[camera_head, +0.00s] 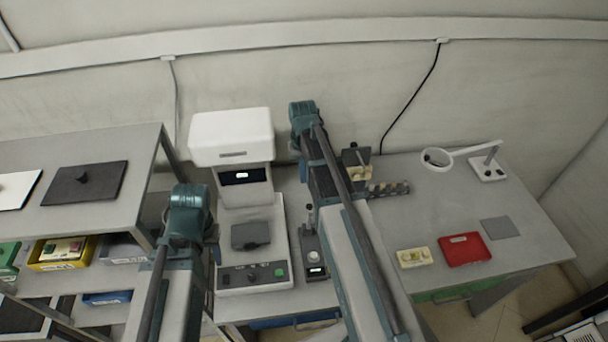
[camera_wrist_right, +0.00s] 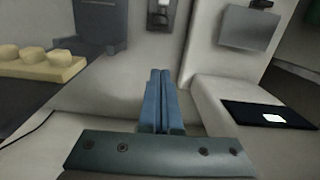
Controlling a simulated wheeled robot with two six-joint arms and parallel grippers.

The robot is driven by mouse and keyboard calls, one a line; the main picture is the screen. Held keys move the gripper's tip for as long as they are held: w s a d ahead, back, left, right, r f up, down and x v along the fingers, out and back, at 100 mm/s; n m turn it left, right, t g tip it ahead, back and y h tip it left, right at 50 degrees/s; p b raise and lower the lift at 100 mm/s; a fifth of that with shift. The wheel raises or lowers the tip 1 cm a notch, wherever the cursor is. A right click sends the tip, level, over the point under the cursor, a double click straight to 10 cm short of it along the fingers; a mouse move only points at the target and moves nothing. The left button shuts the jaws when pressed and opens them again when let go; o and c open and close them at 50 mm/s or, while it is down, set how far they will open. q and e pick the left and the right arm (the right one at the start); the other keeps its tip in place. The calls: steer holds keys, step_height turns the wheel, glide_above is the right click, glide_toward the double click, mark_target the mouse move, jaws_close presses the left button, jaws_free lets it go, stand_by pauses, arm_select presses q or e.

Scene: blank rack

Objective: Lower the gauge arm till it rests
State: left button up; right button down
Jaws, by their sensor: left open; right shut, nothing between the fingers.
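The gauge (camera_head: 313,246) is a narrow dark stand with a small lit display at its front. An upright with a black knob shows at its back; my right arm hides part of its right side. Whether the gauge arm is raised or resting cannot be made out. In the right wrist view, part of what looks like the gauge (camera_wrist_right: 160,16) shows at the top edge, beyond the fingertips. My right gripper (camera_wrist_right: 162,75) is shut and empty, apart from everything near it.
A white machine (camera_head: 231,137) with a grey plate and button panel stands left of the gauge. A beige block with round knobs (camera_wrist_right: 38,64) is near my right gripper. The right table holds a yellow block (camera_head: 414,257), red tray (camera_head: 464,249), grey pad (camera_head: 500,228) and magnifier lamp (camera_head: 487,168).

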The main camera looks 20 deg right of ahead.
steer(key=s+f+b, duration=0.3)
steer(key=s+f, duration=0.1)
steer(key=shift+a+f, duration=0.25)
steer(key=shift+a, duration=0.15)
steer(key=shift+s, duration=0.2)
steer(key=shift+s+a+t, duration=0.15)
steer(key=shift+s+t, duration=0.15)
